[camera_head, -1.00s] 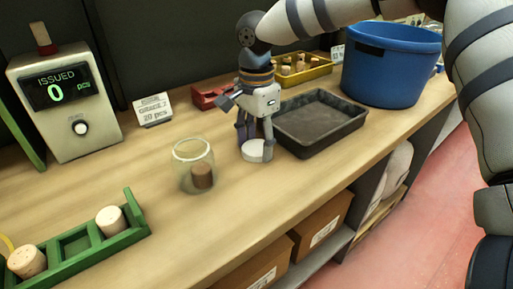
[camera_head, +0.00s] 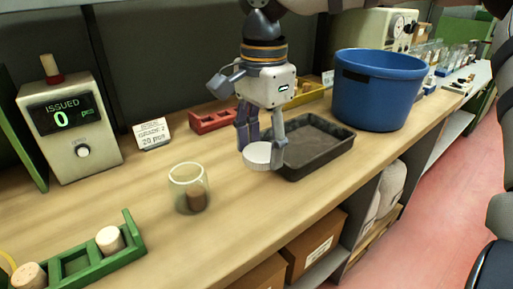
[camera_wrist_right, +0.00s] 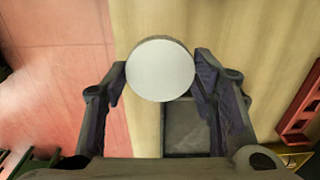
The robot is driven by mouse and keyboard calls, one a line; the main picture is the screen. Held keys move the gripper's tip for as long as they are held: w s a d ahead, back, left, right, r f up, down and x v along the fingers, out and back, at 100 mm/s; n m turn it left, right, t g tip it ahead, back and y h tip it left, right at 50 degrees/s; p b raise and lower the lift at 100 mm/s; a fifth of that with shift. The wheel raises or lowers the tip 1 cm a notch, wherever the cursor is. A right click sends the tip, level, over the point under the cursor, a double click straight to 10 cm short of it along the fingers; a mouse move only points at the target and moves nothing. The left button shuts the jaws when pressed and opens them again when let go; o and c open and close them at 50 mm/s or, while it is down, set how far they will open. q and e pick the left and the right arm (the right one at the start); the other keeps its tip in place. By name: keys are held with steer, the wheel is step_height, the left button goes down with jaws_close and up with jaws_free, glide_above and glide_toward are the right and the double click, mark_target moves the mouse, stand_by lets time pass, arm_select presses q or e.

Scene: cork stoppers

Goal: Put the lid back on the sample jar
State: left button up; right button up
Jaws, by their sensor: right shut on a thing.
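The sample jar (camera_head: 187,183) is clear glass and stands upright and open on the wooden counter, with a brown cork (camera_head: 196,200) inside. My right gripper (camera_head: 261,148) is shut on the round white lid (camera_head: 258,156), to the right of the jar and apart from it. In the right wrist view the lid (camera_wrist_right: 160,70) sits between the two fingers of the right gripper (camera_wrist_right: 160,84), its flat white face toward the camera. My left gripper is not in view.
A dark tray (camera_head: 328,154) lies just right of the lid, with a blue bucket (camera_head: 378,95) beyond it. A green rack (camera_head: 134,236) with corks is at front left. A counter display (camera_head: 62,118) reads 0. Bare counter surrounds the jar.

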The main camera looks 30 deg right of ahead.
steer(key=shift+s+a+r, duration=0.2)
steer(key=shift+s, duration=0.45)
steer(key=shift+s+a+r, duration=0.2)
steer(key=shift+s+a, duration=0.05)
steer(key=shift+s, duration=0.4)
steer(key=shift+s+a+r, duration=0.2)
steer(key=shift+s, duration=0.45)
